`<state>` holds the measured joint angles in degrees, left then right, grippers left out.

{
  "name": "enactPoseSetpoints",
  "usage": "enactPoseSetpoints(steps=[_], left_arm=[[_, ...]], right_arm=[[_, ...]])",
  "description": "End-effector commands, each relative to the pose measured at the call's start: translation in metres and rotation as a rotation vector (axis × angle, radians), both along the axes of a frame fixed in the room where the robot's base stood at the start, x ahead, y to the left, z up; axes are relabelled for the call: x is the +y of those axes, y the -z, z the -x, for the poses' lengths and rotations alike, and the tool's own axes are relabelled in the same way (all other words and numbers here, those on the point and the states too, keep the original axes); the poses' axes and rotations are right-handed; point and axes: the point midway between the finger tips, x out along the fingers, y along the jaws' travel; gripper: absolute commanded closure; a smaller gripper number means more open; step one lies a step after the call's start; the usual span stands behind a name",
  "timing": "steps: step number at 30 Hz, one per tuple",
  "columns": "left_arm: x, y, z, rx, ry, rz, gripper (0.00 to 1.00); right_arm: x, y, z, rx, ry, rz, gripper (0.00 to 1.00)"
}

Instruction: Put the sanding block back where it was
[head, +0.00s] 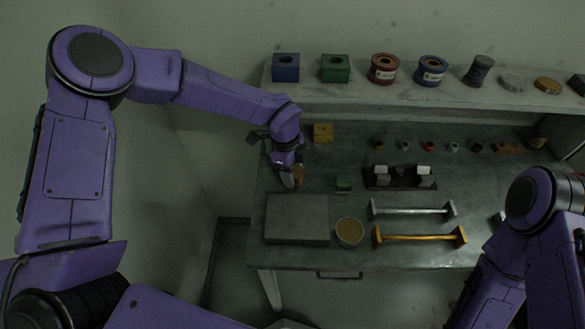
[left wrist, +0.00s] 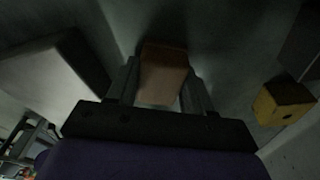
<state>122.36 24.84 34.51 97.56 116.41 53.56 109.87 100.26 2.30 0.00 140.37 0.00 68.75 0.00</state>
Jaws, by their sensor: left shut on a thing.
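The sanding block looks like a brown block (left wrist: 163,72) in the left wrist view, between the two fingers. In the head view its brown side (head: 299,173) shows at the tip of my left arm. My left gripper (head: 292,179) is shut on it, pointing down over the left part of the workbench (head: 350,158), behind the grey slab. I cannot tell whether the block touches the bench top. My right arm shows at the right, but I cannot make out its gripper.
A grey slab (head: 297,219) lies in front of the gripper, with a round tin (head: 349,232) beside it. A dark fixture (head: 400,178) and two bars (head: 420,238) lie right. A loaded shelf (head: 400,97) runs behind.

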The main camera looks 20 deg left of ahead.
Motion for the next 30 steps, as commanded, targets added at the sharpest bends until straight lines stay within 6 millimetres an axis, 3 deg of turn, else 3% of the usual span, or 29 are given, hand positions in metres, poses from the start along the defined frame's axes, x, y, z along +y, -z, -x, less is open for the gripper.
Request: enactPoseSetpoints(steps=[6,7,9,20,23,30], left_arm=[[0.0,0.005,0.0,0.0,0.0,0.001,0.78],[0.0,0.003,0.0,0.0,0.0,0.0,0.43],[0.0,0.003,0.0,0.0,0.0,0.0,0.24],[0.0,-0.004,-0.001,-0.002,0.0,0.001,0.24],[0.003,-0.021,-0.001,-0.004,-0.003,0.001,0.24],[0.012,-0.082,-0.002,-0.006,-0.001,0.002,0.24]], right_arm=[[0.0,0.005,0.0,0.0,0.0,0.0,0.57],[0.0,0.004,0.0,0.0,0.0,0.0,0.57],[0.0,0.003,0.0,0.0,0.0,0.0,0.57],[0.0,0.001,0.0,0.0,0.0,0.0,0.57],[0.0,0.009,0.0,0.0,0.0,0.0,0.57],[0.0,0.024,0.0,0.0,0.0,0.0,0.57]])
